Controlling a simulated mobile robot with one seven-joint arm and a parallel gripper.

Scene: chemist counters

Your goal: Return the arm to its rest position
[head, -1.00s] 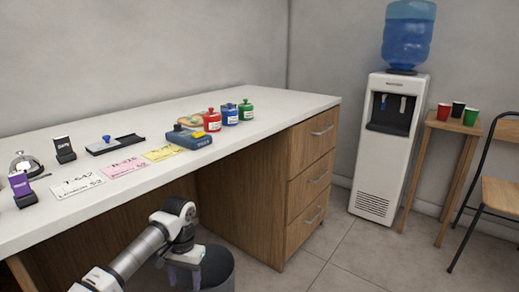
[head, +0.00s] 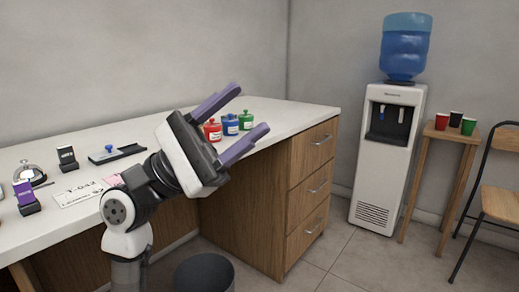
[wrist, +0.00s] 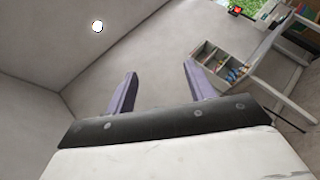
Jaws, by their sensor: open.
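My gripper (head: 252,120) is raised above the front edge of the white counter (head: 290,112) in the head view. Its two purple fingers are spread wide, with nothing between them. They point up and to the right. In the wrist view my gripper (wrist: 158,88) also shows open and empty, with wall behind the fingers. My arm rises from the lower left, bent at the elbow, and hides part of the counter top.
Red (head: 212,130), blue (head: 230,125) and green (head: 246,120) jars stand on the counter behind my gripper. A dark bin (head: 204,274) is on the floor below. A water cooler (head: 385,160) and a small table (head: 440,135) with cups stand right. Floor between is clear.

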